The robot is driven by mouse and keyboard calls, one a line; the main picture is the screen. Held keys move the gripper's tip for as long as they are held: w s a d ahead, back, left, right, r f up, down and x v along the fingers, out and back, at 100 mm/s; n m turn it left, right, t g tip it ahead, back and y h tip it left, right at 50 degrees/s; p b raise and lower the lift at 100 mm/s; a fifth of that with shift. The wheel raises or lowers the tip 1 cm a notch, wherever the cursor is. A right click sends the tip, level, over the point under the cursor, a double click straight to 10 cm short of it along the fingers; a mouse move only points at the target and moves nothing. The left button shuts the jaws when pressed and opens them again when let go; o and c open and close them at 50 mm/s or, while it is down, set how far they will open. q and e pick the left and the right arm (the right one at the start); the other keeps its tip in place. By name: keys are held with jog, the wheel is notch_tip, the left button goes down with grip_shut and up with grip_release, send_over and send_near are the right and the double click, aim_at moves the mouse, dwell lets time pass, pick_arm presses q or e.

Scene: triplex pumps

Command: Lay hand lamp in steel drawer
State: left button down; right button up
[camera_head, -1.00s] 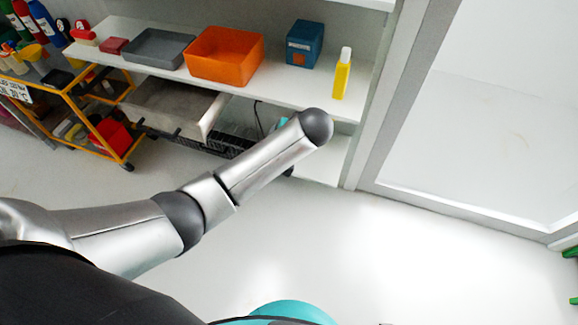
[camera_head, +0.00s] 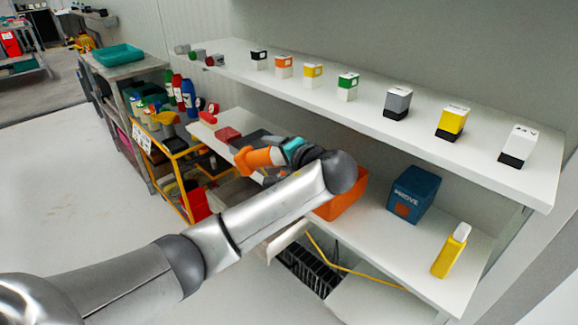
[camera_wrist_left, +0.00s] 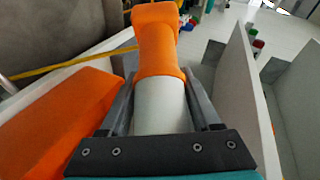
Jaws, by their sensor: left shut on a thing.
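The hand lamp (camera_head: 258,158) has an orange head and shows left of my left gripper (camera_head: 296,152) in the head view. In the left wrist view, my left gripper (camera_wrist_left: 160,112) is shut around its pale body, and the orange part of the lamp (camera_wrist_left: 157,40) points away from the palm. The lamp is held up at the lower shelf's height. The steel drawer (camera_head: 285,241) stands pulled out below that shelf, partly hidden behind my left arm. My right gripper is not in view.
An orange bin (camera_head: 341,202) stands on the lower shelf beside my wrist, with a blue box (camera_head: 411,193) and yellow bottle (camera_head: 451,252) to its right. The upper shelf (camera_head: 300,92) overhangs. A yellow cable (camera_head: 355,270) hangs below. A yellow cart (camera_head: 163,160) stands left.

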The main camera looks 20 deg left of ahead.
aim_at(259, 163)
pick_arm(q)
jog(key=a+f+m+t, duration=0.1)
jog(key=a+f, duration=0.1)
jog(key=a+f+m+t+b, duration=0.1)
jog(key=a+f+m+t, duration=0.1)
jog(key=shift+w+a+f, duration=0.15)
jog(key=shift+w+a, duration=0.05)
jog(key=shift+a, duration=0.15)
jog(key=f+m+t, duration=0.1)
jog(key=f+m+t+b, duration=0.1)
jog(key=f, duration=0.1)
jog(key=s+f+m+t, duration=0.1)
jog(key=f, duration=0.1)
jog(key=shift+s+d+f+m+t+h, duration=0.1)
jog(key=shift+f+m+t+h, duration=0.2)
jog(key=shift+m+h, duration=0.1)
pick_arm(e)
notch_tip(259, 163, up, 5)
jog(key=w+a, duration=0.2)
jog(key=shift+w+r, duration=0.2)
pick_arm(q)
jog(key=shift+s+b, duration=0.1)
jog(key=shift+b, duration=0.35)
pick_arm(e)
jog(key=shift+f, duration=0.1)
